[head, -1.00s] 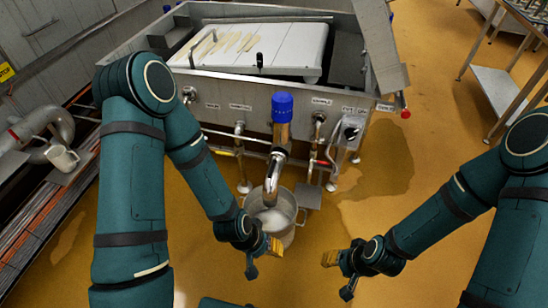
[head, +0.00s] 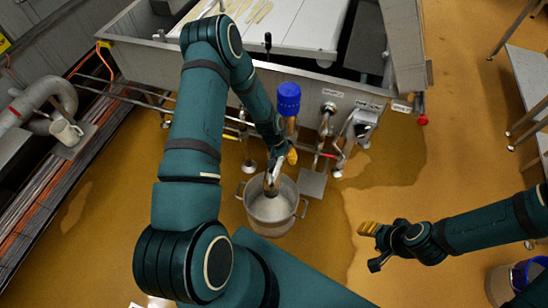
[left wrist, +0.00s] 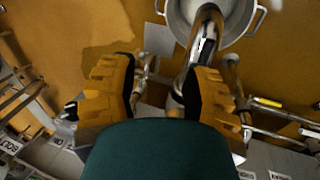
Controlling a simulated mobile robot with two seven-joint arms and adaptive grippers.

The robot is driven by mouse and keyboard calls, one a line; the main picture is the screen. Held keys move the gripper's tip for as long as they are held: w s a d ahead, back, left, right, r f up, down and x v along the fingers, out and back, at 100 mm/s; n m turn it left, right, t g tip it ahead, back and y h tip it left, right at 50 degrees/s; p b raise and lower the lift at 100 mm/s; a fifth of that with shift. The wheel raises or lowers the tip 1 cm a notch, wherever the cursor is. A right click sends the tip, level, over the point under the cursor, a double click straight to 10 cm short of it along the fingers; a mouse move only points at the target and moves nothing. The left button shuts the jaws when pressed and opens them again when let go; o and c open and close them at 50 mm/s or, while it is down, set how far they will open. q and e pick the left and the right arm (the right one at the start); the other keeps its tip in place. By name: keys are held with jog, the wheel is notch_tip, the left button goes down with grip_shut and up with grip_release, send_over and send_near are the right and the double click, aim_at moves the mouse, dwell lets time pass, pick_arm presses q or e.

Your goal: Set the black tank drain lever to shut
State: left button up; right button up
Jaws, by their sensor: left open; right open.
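A small black lever or knob (head: 268,42) stands upright at the tank's front rim (head: 210,58); I cannot tell for sure that it is the drain lever. My left gripper (head: 288,160) is open and empty, low in front of the tank beside the steel drain pipe (head: 273,176). In the left wrist view its yellow-padded fingers (left wrist: 158,78) are spread, with the pipe (left wrist: 203,40) beyond the right finger. No lever shows clearly between them. My right gripper (head: 367,246) is open and empty over the floor, well right of the pot.
A steel pot (head: 270,212) stands under the pipe outlet. Thinner pipes with yellow and red handles and a grey switch box (head: 362,126) crowd the tank front.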

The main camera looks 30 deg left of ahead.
pick_arm(q)
jog(key=w+a+p, duration=0.2)
jog(key=a, duration=0.7)
jog(key=shift+y, duration=0.3)
jog(key=b+x, duration=0.2)
jog(key=x, duration=1.1)
jog(key=shift+f, duration=0.4)
pick_arm(e)
jog(key=shift+s+r, duration=0.2)
jog(key=shift+r, duration=0.1)
pick_arm(q)
grip_shut()
